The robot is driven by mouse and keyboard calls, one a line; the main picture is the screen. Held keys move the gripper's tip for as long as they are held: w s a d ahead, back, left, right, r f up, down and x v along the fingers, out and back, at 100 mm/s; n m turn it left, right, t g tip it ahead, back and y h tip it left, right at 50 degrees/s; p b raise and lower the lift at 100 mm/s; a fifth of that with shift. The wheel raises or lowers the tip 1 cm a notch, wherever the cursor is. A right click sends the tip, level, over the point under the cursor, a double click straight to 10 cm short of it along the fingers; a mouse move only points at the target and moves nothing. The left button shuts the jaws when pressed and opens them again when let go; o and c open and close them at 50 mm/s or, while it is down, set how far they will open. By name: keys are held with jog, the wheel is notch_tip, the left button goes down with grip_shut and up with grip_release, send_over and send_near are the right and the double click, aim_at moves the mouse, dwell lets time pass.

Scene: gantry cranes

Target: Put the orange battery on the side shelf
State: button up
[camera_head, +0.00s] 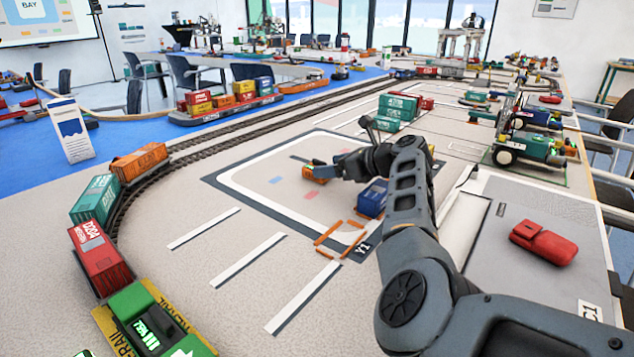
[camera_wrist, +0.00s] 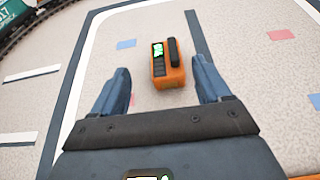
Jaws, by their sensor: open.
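The orange battery (camera_wrist: 167,64) lies on the grey table inside the white-outlined mat area. It has a black bar and a green light on top. In the wrist view it sits between and just ahead of the two blue fingers of my gripper (camera_wrist: 166,85), with gaps on both sides. My gripper (camera_head: 318,165) is open and empty. In the head view the orange battery (camera_head: 316,174) shows at my gripper, partly hidden by it. I cannot tell which surface is the side shelf; a grey panel (camera_head: 487,232) with a red pouch lies to the right.
A blue container (camera_head: 373,198) stands close beside my arm, near orange strips (camera_head: 328,233). A red pouch (camera_head: 543,242) lies on the right panel. Train wagons (camera_head: 98,257) curve along the left track. Green and teal vehicles (camera_head: 518,147) stand at the right. The mat's left part is clear.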

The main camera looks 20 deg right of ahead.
jog(key=shift+w+a+f+b, duration=0.2)
jog(key=shift+w+f+b, duration=0.25)
jog(key=shift+b, duration=0.8)
jog(key=shift+w+a+f+b, duration=0.25)
jog(key=shift+w+b, duration=0.35)
jog(key=shift+b, duration=0.6)
jog(key=shift+w+a+f+b, duration=0.25)
jog(key=shift+w+b, duration=0.25)
jog(key=shift+b, duration=0.75)
jog(key=shift+w+a+f+b, duration=0.25)
jog(key=shift+w+b, duration=0.15)
jog(key=shift+b, duration=0.45)
jog(key=shift+w+a+r+b, duration=0.1)
jog(key=shift+w+a+b, duration=0.15)
jog(key=shift+b, duration=0.1)
jog(key=shift+c, duration=0.2)
jog(key=shift+r, duration=0.1)
jog(key=c, duration=1.2)
